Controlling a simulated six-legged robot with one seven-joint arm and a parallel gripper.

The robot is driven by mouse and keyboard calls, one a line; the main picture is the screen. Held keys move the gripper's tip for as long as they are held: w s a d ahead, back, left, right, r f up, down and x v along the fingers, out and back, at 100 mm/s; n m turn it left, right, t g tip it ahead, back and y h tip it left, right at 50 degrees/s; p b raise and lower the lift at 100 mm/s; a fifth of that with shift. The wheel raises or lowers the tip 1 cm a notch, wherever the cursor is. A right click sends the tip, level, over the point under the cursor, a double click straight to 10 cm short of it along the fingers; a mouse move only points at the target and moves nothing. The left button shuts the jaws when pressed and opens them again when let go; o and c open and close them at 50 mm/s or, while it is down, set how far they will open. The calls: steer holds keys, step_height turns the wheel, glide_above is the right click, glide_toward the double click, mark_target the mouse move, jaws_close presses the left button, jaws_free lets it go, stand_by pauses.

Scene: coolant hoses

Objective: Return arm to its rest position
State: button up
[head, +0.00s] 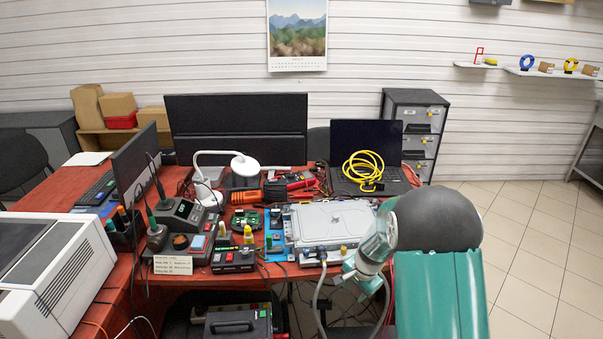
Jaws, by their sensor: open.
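My arm comes in at the lower right. Its teal and white end section reaches to the front right edge of the desk. My gripper (354,273) is at the end of it, small in this view, just in front of the silver metal unit (335,220). The jaws are open; their tips are hard to make out. A grey hose (317,292) hangs from a dark fitting (321,255) on the unit's front edge. Another grey hose (385,300) hangs just below my gripper. I cannot tell whether the gripper touches it.
The red desk (180,287) is crowded with soldering gear, a green circuit board (250,218), and a laptop (366,145) with a coiled yellow cable (364,170). A white printer-like box (55,270) stands at the left. Open tiled floor (540,230) lies to the right.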

steer(key=s+a+r+n+t, duration=0.15)
steer(key=s+r, duration=0.35)
steer(key=r, duration=0.6)
steer(key=s+r+n, duration=0.3)
steer(key=s+r, duration=0.2)
steer(key=r, duration=0.6)
steer(key=s+r+n+t, duration=0.1)
steer(key=s+r, duration=0.4)
steer(key=s, duration=0.5)
steer(key=s+d+r+n+t+h, duration=0.1)
steer(key=s+r+n, duration=0.3)
steer(key=s, duration=0.5)
steer(key=shift+s+d+r, duration=0.25)
steer(key=shift+s+r, duration=0.15)
steer(key=shift+r, duration=0.15)
